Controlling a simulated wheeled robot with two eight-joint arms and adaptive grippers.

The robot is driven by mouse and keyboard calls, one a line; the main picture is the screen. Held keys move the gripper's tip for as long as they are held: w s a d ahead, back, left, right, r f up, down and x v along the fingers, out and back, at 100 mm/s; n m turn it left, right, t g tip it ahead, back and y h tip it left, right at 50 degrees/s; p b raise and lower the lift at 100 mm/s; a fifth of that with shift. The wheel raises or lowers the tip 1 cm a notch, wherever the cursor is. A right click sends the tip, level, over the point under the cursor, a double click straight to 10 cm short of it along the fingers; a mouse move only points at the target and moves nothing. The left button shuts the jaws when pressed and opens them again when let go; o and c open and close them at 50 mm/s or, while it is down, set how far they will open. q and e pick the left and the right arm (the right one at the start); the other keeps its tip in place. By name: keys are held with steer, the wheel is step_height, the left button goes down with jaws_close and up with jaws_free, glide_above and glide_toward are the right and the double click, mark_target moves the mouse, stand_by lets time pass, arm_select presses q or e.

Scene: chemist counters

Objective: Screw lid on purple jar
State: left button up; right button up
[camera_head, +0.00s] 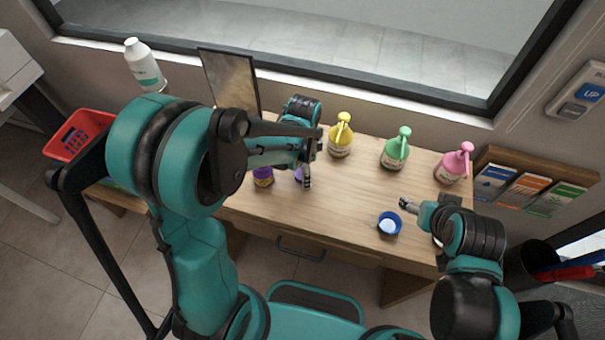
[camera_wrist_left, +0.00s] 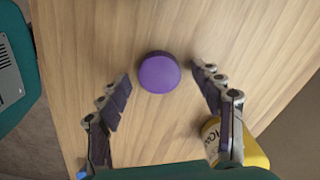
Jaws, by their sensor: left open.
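The purple jar (camera_head: 263,177) with a yellowish label stands upright on the wooden table, just left of my left gripper. A round purple lid (camera_wrist_left: 159,73) lies on the table in the left wrist view, between and slightly beyond my open left fingers (camera_wrist_left: 164,85). The fingers do not touch it. In the head view, my left gripper (camera_head: 304,178) points down and mostly hides the purple lid. My right gripper (camera_head: 405,204) is above the table's right part, with its finger opening unclear.
A blue dish-like object (camera_head: 389,223) lies near my right gripper. Yellow (camera_head: 340,137), green (camera_head: 395,152) and pink (camera_head: 453,165) pump bottles stand along the back. The yellow bottle (camera_wrist_left: 250,150) is behind my right-hand finger in the wrist view. The table's middle (camera_head: 345,190) is clear.

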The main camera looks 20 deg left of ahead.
arm_select(q)
steer(key=shift+c, duration=0.2)
steer(key=c, duration=0.8)
steer(key=shift+o, duration=0.2)
steer(key=shift+r, duration=0.1)
steer(key=shift+r, duration=0.3)
steer(key=r, duration=0.1)
steer(key=r+p, duration=0.1)
steer(key=r, duration=0.2)
steer(key=shift+d+p, duration=0.25)
steer(key=shift+p, duration=0.15)
steer(key=s+d+r+p, duration=0.2)
steer(key=d+r, duration=0.4)
steer(key=d, duration=0.5)
steer(key=shift+s, duration=0.15)
arm_select(e)
step_height(320, 180, up, 4)
steer(key=shift+f, duration=0.15)
arm_select(q)
steer(key=shift+r, duration=0.1)
arm_select(e)
steer(key=shift+o, duration=0.2)
